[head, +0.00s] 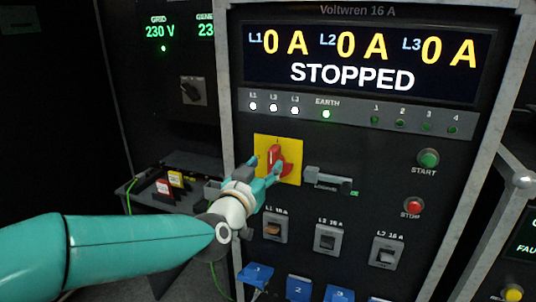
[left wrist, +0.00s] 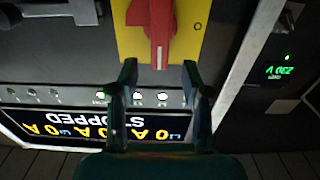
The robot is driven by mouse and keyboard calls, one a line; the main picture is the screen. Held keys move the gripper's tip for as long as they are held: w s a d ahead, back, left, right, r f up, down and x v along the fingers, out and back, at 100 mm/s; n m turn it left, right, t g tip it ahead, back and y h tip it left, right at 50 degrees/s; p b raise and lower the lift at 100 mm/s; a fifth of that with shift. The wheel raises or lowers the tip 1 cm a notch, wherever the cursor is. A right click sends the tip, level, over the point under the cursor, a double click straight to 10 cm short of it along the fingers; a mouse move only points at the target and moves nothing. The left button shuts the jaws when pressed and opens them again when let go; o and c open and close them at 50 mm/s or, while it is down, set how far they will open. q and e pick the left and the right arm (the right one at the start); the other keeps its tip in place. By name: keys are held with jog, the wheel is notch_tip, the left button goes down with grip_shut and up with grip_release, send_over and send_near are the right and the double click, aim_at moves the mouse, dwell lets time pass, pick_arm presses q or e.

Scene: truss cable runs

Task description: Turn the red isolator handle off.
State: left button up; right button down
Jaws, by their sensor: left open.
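The red isolator handle (head: 281,160) is mounted on a yellow plate (head: 292,146) below the indicator lamps of the panel. A white line runs along the handle, which looks about upright. My left gripper (head: 266,170) is open in front of the plate, at the handle's left side in the head view. In the left wrist view, which is upside down, the red handle (left wrist: 159,25) points towards the display. There the left gripper's (left wrist: 160,78) fingers stand apart, with the handle's tip in line with the gap between them. I cannot tell whether they touch it. My right gripper is out of view.
A metal hasp (head: 328,181) sits right of the yellow plate. Breaker switches (head: 275,228) are below. A green START button (head: 428,158) and red STOP button (head: 413,206) are at the right. The display (head: 360,60) reads STOPPED, with 0 A on each line.

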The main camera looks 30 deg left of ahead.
aim_at(271, 159)
pick_arm(q)
jog(key=p+x, duration=0.1)
jog(key=x, duration=0.4)
jog(key=shift+w+a, duration=0.1)
jog(key=shift+w, duration=0.25)
jog(key=shift+c, duration=0.3)
jog(key=shift+f, duration=0.1)
grip_shut()
